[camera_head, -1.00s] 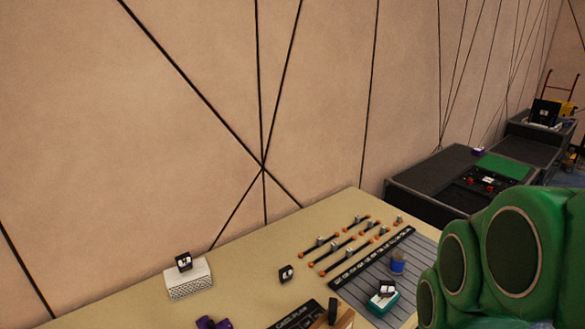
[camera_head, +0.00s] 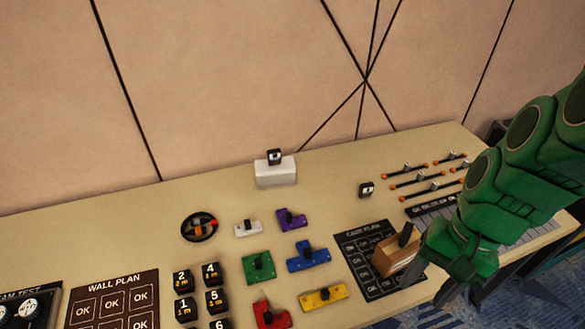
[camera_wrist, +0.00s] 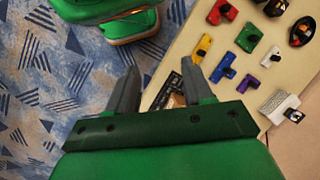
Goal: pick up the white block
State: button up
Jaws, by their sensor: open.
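A small white block (camera_head: 248,229) with a dark knob on top lies on the tan table, left of the purple block (camera_head: 291,219). The white block also shows in the wrist view (camera_wrist: 271,57), at the upper right. A larger white box (camera_head: 276,173) with a black-and-white tag on top stands behind it. My gripper (camera_head: 459,292) is at the table's front edge, well to the right of the white block. In the wrist view my gripper (camera_wrist: 160,78) has its two fingers apart with nothing held between them, over the patterned carpet beside the table edge.
Green (camera_head: 258,266), blue (camera_head: 308,257), yellow (camera_head: 323,297) and red (camera_head: 271,315) blocks lie in front of the white one. A round black dish (camera_head: 200,227) is to its left. A wooden item (camera_head: 394,256) stands near my gripper. Sliders (camera_head: 425,179) are at right.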

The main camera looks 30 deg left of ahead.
jog(key=w+a+f+m+g+y, duration=0.1)
jog(key=w+a, duration=0.3)
jog(key=a, duration=0.3)
jog(key=w+a+f+g+y, duration=0.1)
jog(key=w+a+f, duration=0.1)
jog(key=w+a, duration=0.3)
jog(key=m+g+y, duration=0.5)
jog(key=m+y, duration=0.1)
jog(key=m, duration=0.1)
send_over(245, 222)
jog(key=w+d, duration=0.1)
notch_tip(245, 222, down, 20)
jog(key=shift+f, duration=0.25)
jog(key=shift+w+d+f, duration=0.1)
jog(key=shift+f, duration=2.15)
notch_tip(245, 222, down, 2)
jog(key=shift+f+x, duration=0.2)
jog(key=shift+x, duration=0.85)
jog(key=shift+s+a+f, duration=0.2)
jog(key=shift+s+a, duration=0.05)
jog(key=shift+s, duration=0.05)
